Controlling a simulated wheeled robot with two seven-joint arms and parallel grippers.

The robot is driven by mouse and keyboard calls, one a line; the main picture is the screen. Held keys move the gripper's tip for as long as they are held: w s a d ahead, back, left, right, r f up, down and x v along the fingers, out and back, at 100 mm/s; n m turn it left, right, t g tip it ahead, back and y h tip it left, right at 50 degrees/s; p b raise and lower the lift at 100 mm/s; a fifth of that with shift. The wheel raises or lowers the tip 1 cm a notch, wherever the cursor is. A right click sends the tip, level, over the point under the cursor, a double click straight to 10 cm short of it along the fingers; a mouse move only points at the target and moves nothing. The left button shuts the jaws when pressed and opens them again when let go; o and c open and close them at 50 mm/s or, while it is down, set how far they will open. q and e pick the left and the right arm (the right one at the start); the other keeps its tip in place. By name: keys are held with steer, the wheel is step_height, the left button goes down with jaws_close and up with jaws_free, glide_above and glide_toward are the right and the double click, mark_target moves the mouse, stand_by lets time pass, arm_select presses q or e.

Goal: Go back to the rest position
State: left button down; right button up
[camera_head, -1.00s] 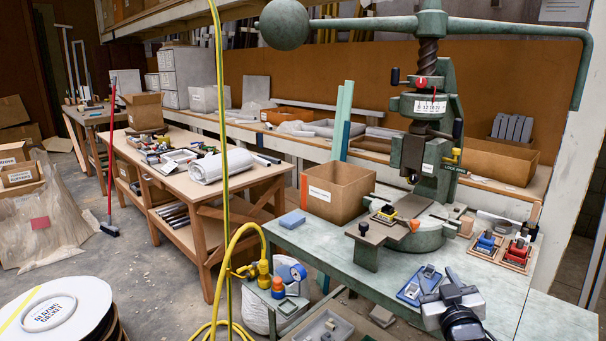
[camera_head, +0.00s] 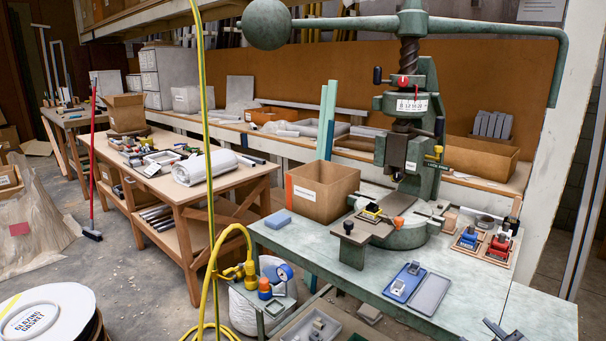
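My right gripper (camera_head: 506,331) shows only in part at the bottom edge, low at the right, in front of the green bench (camera_head: 468,320). Its tips look dark grey and hold nothing that I can see; the rest is cut off by the frame. My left gripper is not clearly in view. The green fly press (camera_head: 412,160) stands on the bench, with its ball-ended arm across the top. A blue tray (camera_head: 391,295) with small metal parts and an empty-looking grey tray (camera_head: 431,293) lie side by side on the bench in front of the press.
Red and blue fixtures (camera_head: 499,246) sit at the right. A yellow hose (camera_head: 206,200) hangs left of the bench. A grey bin (camera_head: 317,329) stands low in front.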

steer(key=s+a+f+g+y, duration=0.1)
steer(key=s+a+f+g, duration=0.1)
steer(key=s+a+f, duration=0.35)
steer(key=s+a+f+g+y, duration=0.1)
steer(key=s+a+f+g, duration=0.15)
steer(key=s, duration=0.65)
steer(key=s+a+f+g+y, duration=0.1)
steer(key=s+a+f, duration=0.3)
steer(key=s, duration=0.3)
steer(key=a+m, duration=0.5)
steer(key=a, duration=0.5)
steer(key=shift+a, duration=0.3)
